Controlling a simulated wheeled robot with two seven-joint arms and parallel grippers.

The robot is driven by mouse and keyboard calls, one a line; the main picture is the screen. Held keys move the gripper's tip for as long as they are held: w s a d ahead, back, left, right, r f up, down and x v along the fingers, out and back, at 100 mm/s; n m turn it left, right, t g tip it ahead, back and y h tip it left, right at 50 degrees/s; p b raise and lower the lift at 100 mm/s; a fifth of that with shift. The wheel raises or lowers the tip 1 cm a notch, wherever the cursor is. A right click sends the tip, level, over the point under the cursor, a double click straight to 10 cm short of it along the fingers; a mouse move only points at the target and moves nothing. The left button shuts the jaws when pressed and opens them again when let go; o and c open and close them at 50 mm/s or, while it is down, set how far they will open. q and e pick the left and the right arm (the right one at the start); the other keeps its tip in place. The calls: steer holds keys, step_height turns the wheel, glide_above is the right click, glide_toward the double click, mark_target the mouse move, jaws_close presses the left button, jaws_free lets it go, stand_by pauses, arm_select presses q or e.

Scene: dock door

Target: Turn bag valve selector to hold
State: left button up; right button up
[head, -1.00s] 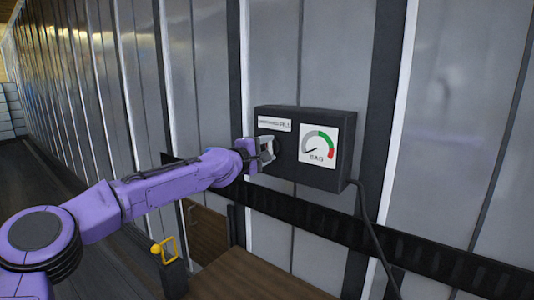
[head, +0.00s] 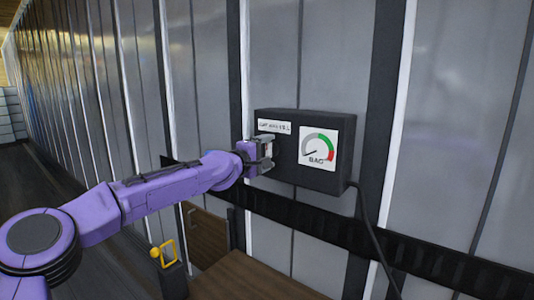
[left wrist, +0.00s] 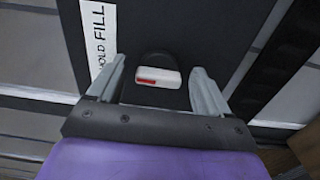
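The valve selector (left wrist: 158,78) is a small white bar with a red mark on a dark round base. It sits on the face of a black box (head: 318,182). My left gripper (head: 268,152) is at the left part of that face and mostly hides the selector in the head view. In the left wrist view, the left gripper (left wrist: 160,72) is open, with one finger on each side of the selector and a visible gap at both. A white label strip (left wrist: 98,35) beside it reads "HOLD" and "FILL". My right gripper is not in view.
A round gauge (head: 318,148) marked BAG is on the right of the box, its needle low left. A black cable (head: 375,235) hangs from the box. A yellow handle (head: 166,251) and a brown wooden surface (head: 245,277) are below.

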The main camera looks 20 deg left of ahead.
arm_select(q)
steer(key=shift+a, duration=0.1)
steer(key=b+v, duration=0.3)
steer(key=v, duration=0.7)
steer(key=shift+s, duration=0.3)
steer(key=shift+a+r, duration=0.1)
